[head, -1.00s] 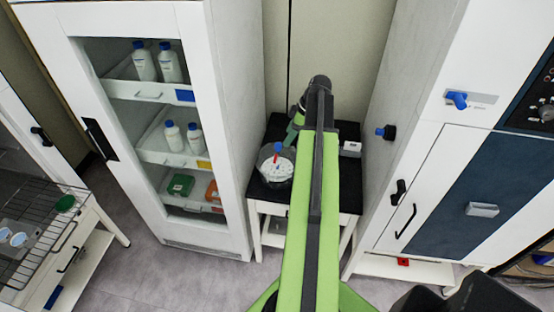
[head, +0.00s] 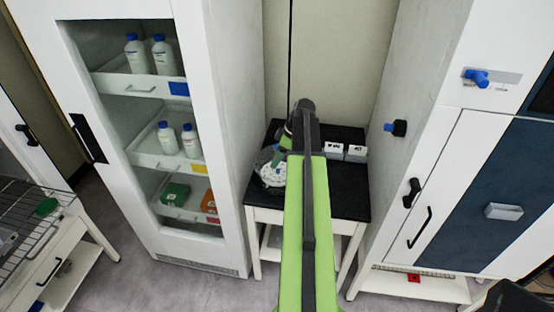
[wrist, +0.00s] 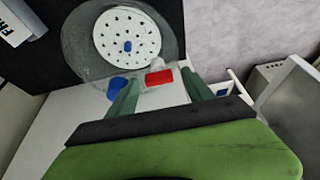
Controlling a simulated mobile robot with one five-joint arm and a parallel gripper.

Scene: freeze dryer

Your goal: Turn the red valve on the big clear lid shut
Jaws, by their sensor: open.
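The big clear lid (wrist: 82,62) is a round see-through cover over a white perforated disc (wrist: 127,36) on the black table top. The red valve (wrist: 158,77) shows in the wrist view at the lid's near side, between my two green fingertips. My gripper (wrist: 160,92) is open, with one finger on each side of the valve; I cannot tell whether either touches it. A blue part (wrist: 117,86) shows by the left finger. In the head view my gripper (head: 279,157) is at the vessel (head: 270,175) and partly hides it; the valve is hidden there.
The black-topped table (head: 335,190) stands between a glass-fronted cabinet (head: 225,120) on the left and a tall white unit (head: 400,90) on the right. Small labelled white boxes (head: 333,150) sit at the table's back right. The table's front right is clear.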

